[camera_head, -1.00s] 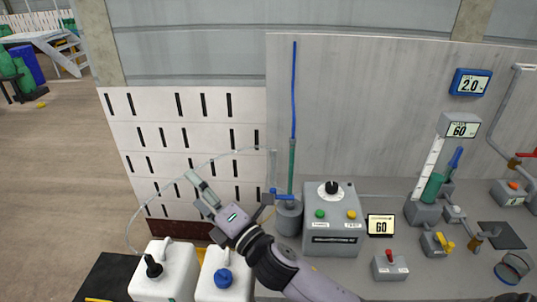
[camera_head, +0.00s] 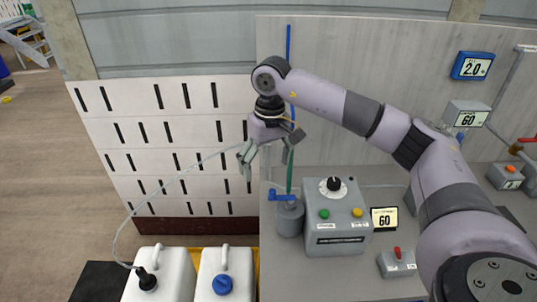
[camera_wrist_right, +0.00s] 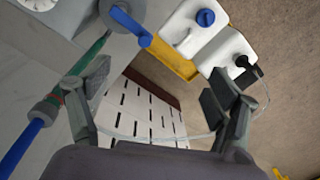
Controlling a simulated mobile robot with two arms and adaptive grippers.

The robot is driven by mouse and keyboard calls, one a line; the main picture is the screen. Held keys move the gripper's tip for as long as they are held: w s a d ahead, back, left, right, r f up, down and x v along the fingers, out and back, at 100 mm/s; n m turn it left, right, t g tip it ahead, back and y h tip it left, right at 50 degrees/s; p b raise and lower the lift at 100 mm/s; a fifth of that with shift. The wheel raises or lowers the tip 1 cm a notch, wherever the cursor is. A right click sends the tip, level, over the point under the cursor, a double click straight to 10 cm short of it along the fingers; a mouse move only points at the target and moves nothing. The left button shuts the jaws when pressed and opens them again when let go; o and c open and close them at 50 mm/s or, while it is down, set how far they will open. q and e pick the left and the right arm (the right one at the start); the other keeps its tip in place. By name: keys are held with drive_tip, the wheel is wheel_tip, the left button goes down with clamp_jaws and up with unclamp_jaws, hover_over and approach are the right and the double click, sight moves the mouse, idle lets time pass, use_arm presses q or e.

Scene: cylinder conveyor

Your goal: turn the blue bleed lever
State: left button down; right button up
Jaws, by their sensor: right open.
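The blue bleed lever (camera_head: 282,195) sits on top of a grey cylindrical pot (camera_head: 290,217) at the left edge of the bench and points left. It also shows at the top of the right wrist view (camera_wrist_right: 132,27). My right gripper (camera_head: 266,165) is open, fingers pointing down, above and slightly left of the lever. It is apart from the lever, with nothing between its fingers (camera_wrist_right: 160,92). A green and blue tube (camera_head: 290,178) rises from the pot, partly hidden behind my gripper and arm. My left gripper is not in view.
A grey control box (camera_head: 338,225) with a dial stands right of the pot. Two white jugs (camera_head: 172,272) stand below left; a clear hose (camera_head: 165,190) runs from one up behind my gripper. A small display (camera_head: 384,218) and a red-switch box (camera_head: 397,262) are further right.

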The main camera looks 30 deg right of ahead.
sight(273, 192)
drive_tip(key=shift+h, duration=0.3)
drive_tip(key=f+b, duration=0.2)
drive_tip(key=f, duration=0.1)
drive_tip(key=d+f+b, duration=0.1)
drive_tip(key=f+b, duration=0.2)
drive_tip(key=f, duration=0.1)
drive_tip(key=f+b, duration=0.2)
drive_tip(key=f, duration=0.1)
drive_tip(key=shift+s+d+f, duration=0.1)
drive_tip(key=shift+d+f, duration=0.05)
drive_tip(key=shift+d, duration=0.25)
drive_tip(key=shift+c, duration=0.4)
drive_tip(key=shift+s, duration=0.15)
drive_tip(key=c, duration=1.5)
drive_tip(key=shift+a, duration=0.15)
clamp_jaws()
drive_tip(key=shift+c, duration=0.8)
unclamp_jaws()
drive_tip(key=shift+s+f, duration=0.1)
drive_tip(key=shift+c, duration=0.7)
